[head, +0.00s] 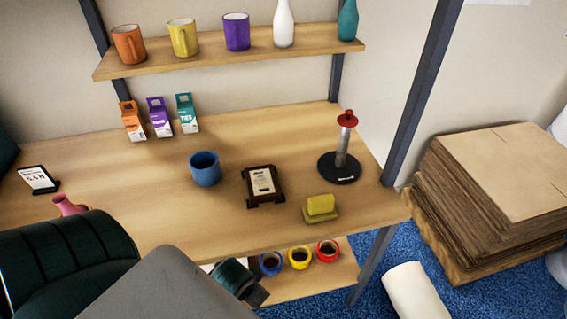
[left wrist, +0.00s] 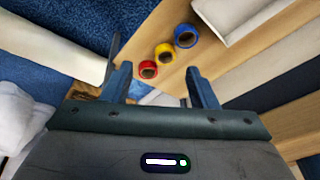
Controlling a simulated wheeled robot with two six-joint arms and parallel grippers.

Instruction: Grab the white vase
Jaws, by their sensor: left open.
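The white vase (head: 284,24) stands upright on the upper wall shelf (head: 190,62) in the head view, between a purple mug (head: 237,32) and a teal vase (head: 348,20). My left gripper (head: 254,291) is low in the head view, by the front edge of the desk and near the lower shelf, far below the white vase. In the left wrist view my left gripper (left wrist: 160,78) is open, with nothing between its fingers. The white vase does not show in that view. My right gripper is not in view.
The desk (head: 110,195) holds a blue mug (head: 205,169), a plaque (head: 262,184), yellow sponges (head: 321,208), a stand (head: 341,160) and small cartons (head: 159,117). Red, yellow and blue round items (head: 299,258) sit on the lower shelf. Stacked cardboard (head: 490,190) is at right.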

